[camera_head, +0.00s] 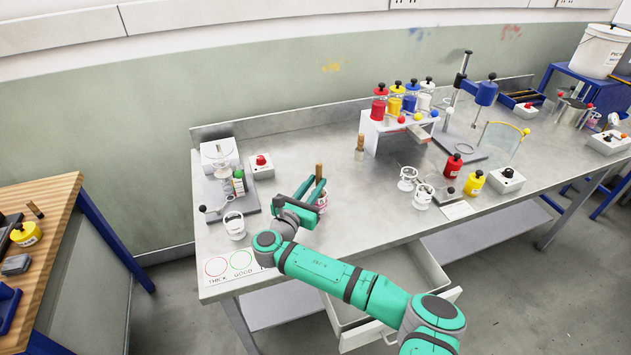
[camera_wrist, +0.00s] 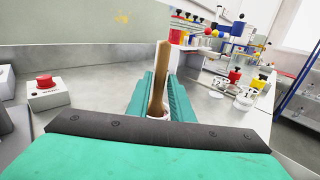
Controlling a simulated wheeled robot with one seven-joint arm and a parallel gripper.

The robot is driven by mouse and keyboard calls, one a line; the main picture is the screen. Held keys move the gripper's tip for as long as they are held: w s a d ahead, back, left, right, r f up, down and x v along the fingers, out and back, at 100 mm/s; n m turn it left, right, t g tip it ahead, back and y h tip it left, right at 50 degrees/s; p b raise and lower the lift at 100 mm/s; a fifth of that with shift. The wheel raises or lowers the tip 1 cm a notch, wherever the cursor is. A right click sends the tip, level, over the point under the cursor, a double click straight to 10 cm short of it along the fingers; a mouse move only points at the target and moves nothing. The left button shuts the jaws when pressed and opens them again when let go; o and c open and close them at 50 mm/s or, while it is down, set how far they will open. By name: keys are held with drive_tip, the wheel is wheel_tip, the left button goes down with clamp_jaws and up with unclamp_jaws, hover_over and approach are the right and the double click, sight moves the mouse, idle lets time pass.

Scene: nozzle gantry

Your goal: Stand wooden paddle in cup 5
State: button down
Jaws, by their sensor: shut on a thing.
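The wooden paddle (camera_head: 319,171) stands nearly upright at my gripper (camera_head: 314,192), over the left half of the bench. In the wrist view the paddle (camera_wrist: 159,75) rises between my green fingers (camera_wrist: 160,100), and my gripper is shut on it. A small white cup with pink-red marks (camera_head: 322,204) is right at the fingertips, under the paddle. Its white rim shows in the wrist view (camera_wrist: 186,113). The fingers partly hide the paddle's lower end, so I cannot tell how deep it sits in the cup. I cannot read a number on the cup.
White cups stand at the left (camera_head: 235,225) and right (camera_head: 424,196). A grey stand (camera_head: 228,203) and a red-button box (camera_head: 261,166) are at the left. A brush-like wooden tool (camera_head: 360,147) stands beside the bottle rack (camera_head: 400,127). An open drawer (camera_head: 400,280) juts out below.

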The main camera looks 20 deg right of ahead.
drive_tip(key=shift+s+f, duration=0.1)
drive_tip(key=shift+s, duration=0.05)
drive_tip(key=c, duration=1.5)
unclamp_jaws()
drive_tip(key=shift+s+a, duration=0.1)
drive_tip(key=shift+a, duration=0.25)
drive_tip(key=v, duration=1)
drive_tip(key=shift+s, duration=0.15)
